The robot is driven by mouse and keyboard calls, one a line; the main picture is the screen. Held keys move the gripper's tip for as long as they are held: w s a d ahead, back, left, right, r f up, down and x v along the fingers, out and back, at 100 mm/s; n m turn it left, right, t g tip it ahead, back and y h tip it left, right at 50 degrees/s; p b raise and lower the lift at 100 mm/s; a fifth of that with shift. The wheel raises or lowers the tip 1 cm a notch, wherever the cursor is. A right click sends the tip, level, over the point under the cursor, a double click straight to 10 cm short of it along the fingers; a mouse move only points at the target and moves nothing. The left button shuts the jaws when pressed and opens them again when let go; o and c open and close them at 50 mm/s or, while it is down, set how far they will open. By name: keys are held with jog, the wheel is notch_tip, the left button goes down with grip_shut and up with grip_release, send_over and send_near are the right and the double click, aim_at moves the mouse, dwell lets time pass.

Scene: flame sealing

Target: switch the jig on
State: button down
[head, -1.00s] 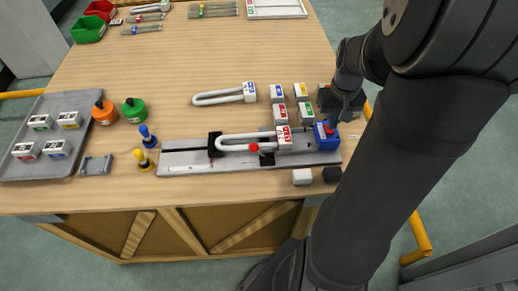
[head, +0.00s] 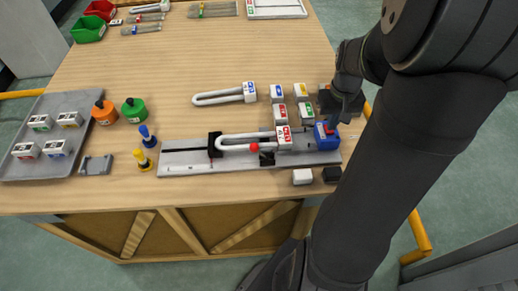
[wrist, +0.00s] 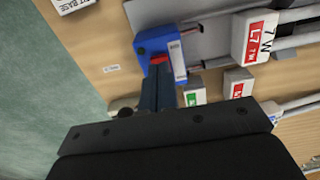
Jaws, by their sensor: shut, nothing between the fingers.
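The jig (head: 185,158) is a long grey rail at the front of the table, with a blue box (head: 320,142) at its right end. On the blue box is a red switch (wrist: 157,59). A white U-shaped lamp (head: 240,147) with a red-marked base lies along the jig. My gripper (head: 332,123) is shut and empty, pointing down at the blue box. In the wrist view its fingertips (wrist: 158,70) are at the red switch and partly cover it. I cannot tell whether they press it or which position it is in.
Several small labelled white blocks (head: 278,93) and another U lamp (head: 220,97) lie behind the jig. A white block (head: 302,177) and a black block (head: 332,175) lie in front of it. A grey tray (head: 62,105) and orange and green bottles (head: 104,112) stand at left.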

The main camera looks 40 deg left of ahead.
jog(key=shift+f, duration=0.65)
jog(key=shift+r, duration=3.55)
notch_tip(320, 180, down, 7)
jog(key=shift+r, duration=0.15)
